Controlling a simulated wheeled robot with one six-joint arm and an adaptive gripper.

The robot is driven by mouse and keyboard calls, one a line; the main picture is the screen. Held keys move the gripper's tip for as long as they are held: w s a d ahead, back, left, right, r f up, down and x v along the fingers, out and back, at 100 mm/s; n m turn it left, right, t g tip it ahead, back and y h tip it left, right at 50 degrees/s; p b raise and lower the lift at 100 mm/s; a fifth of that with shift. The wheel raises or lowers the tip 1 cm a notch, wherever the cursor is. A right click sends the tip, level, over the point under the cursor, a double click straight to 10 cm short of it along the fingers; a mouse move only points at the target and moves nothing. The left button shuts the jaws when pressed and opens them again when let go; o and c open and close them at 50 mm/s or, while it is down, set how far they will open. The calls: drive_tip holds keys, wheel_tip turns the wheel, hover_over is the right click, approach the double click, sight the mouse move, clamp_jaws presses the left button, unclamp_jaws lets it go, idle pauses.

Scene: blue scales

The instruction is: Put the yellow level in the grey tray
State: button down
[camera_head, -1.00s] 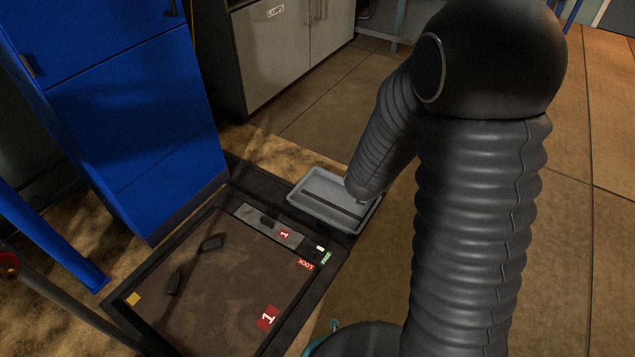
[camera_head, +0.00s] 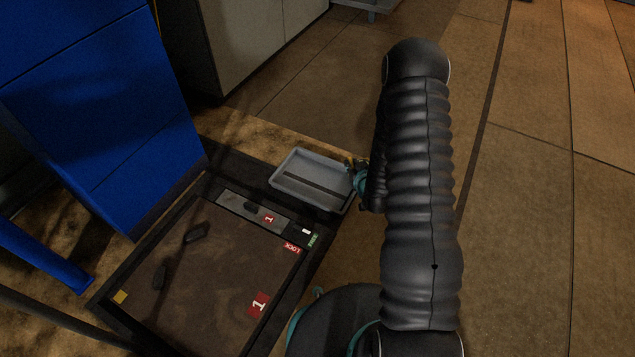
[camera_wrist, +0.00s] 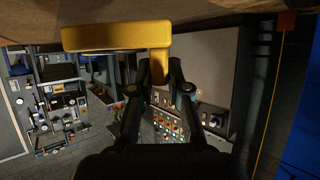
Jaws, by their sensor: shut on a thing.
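The yellow level (camera_wrist: 115,36) is in my gripper in the wrist view. It shows as a long bar across the top, with a short yellow part reaching down between the fingers. My gripper (camera_wrist: 160,78) is shut on that short part. The grey tray (camera_head: 315,167) lies left of my arm in the head view, with a dark strip along its floor. In the head view my gripper (camera_head: 357,168) is at the tray's right edge, partly hidden by my arm. A little yellow shows there. I cannot tell its height above the tray.
A dark platform (camera_head: 215,262) with red number labels lies in front of the tray. A blue cabinet (camera_head: 95,110) stands at left. Floor at right is clear.

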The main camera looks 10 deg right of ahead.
drive_tip(key=shift+n+y, duration=0.4)
drive_tip(key=f, duration=0.1)
drive_tip(key=s+f, duration=0.1)
drive_tip(key=f, duration=0.2)
drive_tip(key=shift+s, duration=0.35)
drive_tip(key=shift+a+f, duration=0.2)
drive_tip(key=shift+f, duration=0.1)
drive_tip(key=b, duration=0.1)
hover_over(322, 191)
wheel_tip(322, 191, down, 7)
drive_tip(key=shift+s+r, duration=0.1)
drive_tip(key=shift+r, duration=0.05)
drive_tip(key=shift+f+b, duration=0.55)
drive_tip(key=shift+f, duration=1.45)
drive_tip(key=shift+f, duration=0.2)
drive_tip(key=c, duration=1.1)
unclamp_jaws()
drive_tip(key=shift+c, duration=0.2)
